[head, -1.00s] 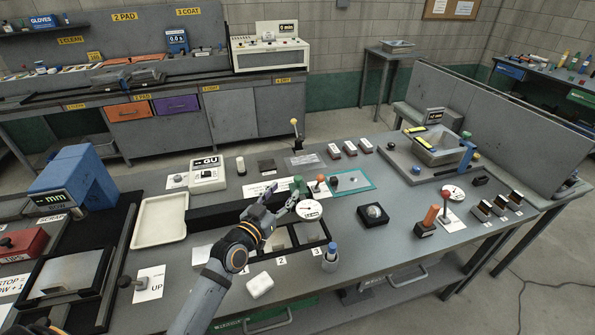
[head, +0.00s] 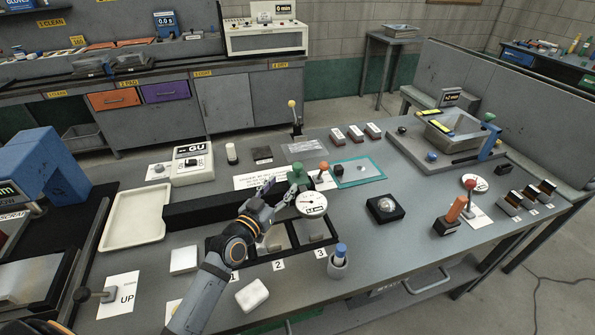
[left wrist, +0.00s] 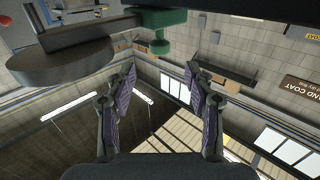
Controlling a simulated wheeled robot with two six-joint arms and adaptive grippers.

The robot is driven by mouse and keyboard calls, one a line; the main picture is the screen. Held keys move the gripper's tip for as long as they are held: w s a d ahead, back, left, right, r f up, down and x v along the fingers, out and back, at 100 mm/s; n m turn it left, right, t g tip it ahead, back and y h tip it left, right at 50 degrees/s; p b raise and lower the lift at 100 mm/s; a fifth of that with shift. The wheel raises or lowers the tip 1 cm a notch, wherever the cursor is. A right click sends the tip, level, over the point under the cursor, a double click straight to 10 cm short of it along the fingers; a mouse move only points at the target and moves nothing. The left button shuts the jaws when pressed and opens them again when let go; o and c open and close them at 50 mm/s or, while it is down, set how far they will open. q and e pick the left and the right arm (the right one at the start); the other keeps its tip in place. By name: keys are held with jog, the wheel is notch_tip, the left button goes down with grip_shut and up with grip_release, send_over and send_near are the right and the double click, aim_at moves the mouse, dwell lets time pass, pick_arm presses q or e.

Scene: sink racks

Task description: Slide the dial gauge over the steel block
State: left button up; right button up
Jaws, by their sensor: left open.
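The dial gauge (head: 312,204) has a round white face and a green part (head: 298,174) behind it. It is at the right end of a long black bar, above a black rack (head: 232,258) with compartments numbered 1, 2 and 3. My left gripper (head: 278,189) is open just left of the gauge, apart from the green part as far as I can tell. In the left wrist view, the gripper (left wrist: 160,80) is empty and the gauge's grey back (left wrist: 60,65) is at upper left. Grey blocks lie in the rack; I cannot tell which is the steel block.
A white block (head: 252,295) lies in front of the rack. A cream tray (head: 110,238) is at left. A black pad with a dome (head: 385,208) is at right, with bare bench around it.

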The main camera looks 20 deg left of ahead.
aim_at(295, 170)
pick_arm(q)
jog(key=w, duration=0.3)
jog(key=w+d, duration=0.1)
jog(key=w, duration=0.2)
jog(key=w+d, duration=0.1)
jog(key=w, duration=0.3)
grip_shut()
